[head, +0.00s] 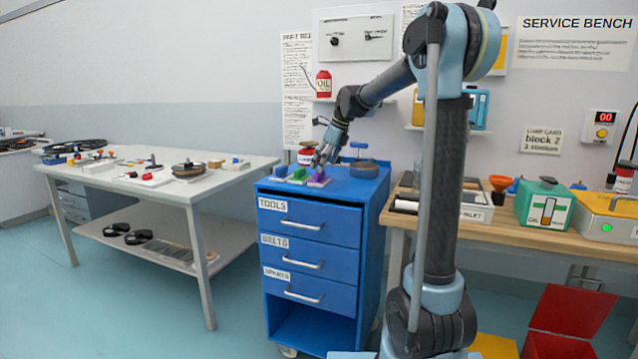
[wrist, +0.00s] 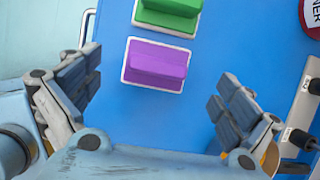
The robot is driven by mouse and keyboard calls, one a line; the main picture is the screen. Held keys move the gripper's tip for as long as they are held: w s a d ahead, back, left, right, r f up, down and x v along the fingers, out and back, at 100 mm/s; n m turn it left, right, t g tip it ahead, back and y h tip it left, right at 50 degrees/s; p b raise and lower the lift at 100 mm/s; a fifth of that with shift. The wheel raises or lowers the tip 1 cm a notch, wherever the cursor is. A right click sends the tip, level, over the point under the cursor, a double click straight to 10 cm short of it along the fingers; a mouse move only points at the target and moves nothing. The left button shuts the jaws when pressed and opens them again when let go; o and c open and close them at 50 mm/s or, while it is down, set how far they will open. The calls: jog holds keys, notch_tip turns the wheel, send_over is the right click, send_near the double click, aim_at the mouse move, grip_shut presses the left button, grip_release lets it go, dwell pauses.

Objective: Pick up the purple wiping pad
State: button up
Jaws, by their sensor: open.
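The purple wiping pad (wrist: 156,65) sits on the blue top of the drawer cart, with a white edge showing around its base. In the head view the purple pad (head: 318,178) is at the front right of a row of pads. My gripper (wrist: 160,98) is open and empty, its two fingers spread left and right of the purple pad and apart from it. In the head view my gripper (head: 322,160) is just above the pads and partly covers them.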

aim_at(319, 174)
jog(key=shift+x, duration=2.25)
jog(key=shift+s+d, duration=0.1)
jog(key=shift+d, duration=0.05)
jog(key=c, duration=1.1)
